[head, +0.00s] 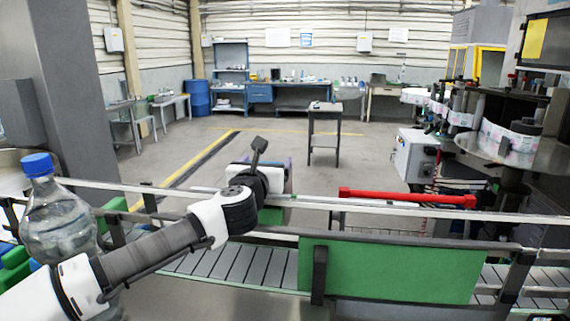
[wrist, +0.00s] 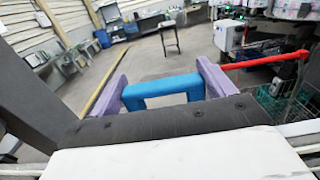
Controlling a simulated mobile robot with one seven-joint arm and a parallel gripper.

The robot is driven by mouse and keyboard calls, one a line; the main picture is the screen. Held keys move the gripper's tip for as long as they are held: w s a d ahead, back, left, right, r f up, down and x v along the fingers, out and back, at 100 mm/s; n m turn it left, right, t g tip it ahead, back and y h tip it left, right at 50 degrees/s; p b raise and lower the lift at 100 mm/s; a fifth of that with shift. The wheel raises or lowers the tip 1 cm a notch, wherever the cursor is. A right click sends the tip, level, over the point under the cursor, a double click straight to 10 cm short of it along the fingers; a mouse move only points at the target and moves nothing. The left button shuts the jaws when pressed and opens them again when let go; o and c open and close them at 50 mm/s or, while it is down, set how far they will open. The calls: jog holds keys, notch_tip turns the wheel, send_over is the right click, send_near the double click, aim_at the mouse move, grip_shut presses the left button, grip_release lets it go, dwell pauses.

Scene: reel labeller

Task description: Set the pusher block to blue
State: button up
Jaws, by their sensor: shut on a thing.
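In the wrist view my gripper (wrist: 160,90) has two purple fingers reaching out from a dark plate. A blue U-shaped piece (wrist: 163,86) spans the gap between them and touches both, so the gripper is shut on it. I take this piece to be the pusher block or its handle; its setting cannot be read. In the head view my gripper (head: 272,172) is over the conveyor's far rail, left of the red bar (head: 405,197). My own wrist hides most of the held piece there.
A green panel (head: 390,270) stands on the near side of the slatted conveyor (head: 225,264). A clear bottle with a blue cap (head: 37,165) is at the left. Label reels (head: 508,140) are at the right. A small table (head: 325,128) stands on open floor beyond.

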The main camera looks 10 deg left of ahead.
jog(key=shift+a, duration=0.5)
jog(key=o, duration=1.3)
jog(key=s+b, duration=0.4)
jog(key=s, duration=0.9)
jog(key=shift+s, duration=0.4)
